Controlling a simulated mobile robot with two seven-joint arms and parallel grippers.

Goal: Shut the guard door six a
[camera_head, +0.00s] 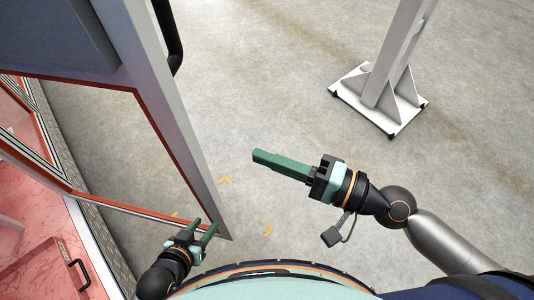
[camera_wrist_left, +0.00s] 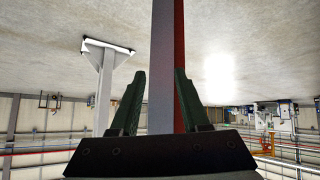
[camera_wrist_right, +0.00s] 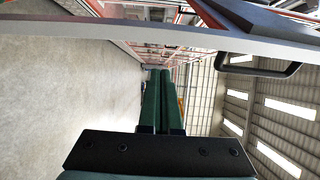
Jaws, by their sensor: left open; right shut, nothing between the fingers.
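A guard door with a grey frame (camera_head: 165,105) and red inner edging stands out over the floor at the left of the head view. I see no label on it. Its black handle (camera_head: 172,35) is at the top and shows in the right wrist view (camera_wrist_right: 270,71). My left gripper (camera_head: 205,224) is open by the door's lower corner. In the left wrist view the grey and red door edge (camera_wrist_left: 166,60) shows between its fingers; I cannot tell whether they touch it. My right gripper (camera_head: 256,155) is shut and empty, right of the door and apart from it.
A white post on a square base plate (camera_head: 380,100) stands at the upper right. Red-tinted guard panels (camera_head: 30,260) with a black handle (camera_head: 79,275) fill the lower left. Yellow marks (camera_head: 225,180) lie on the concrete floor, which is clear between door and post.

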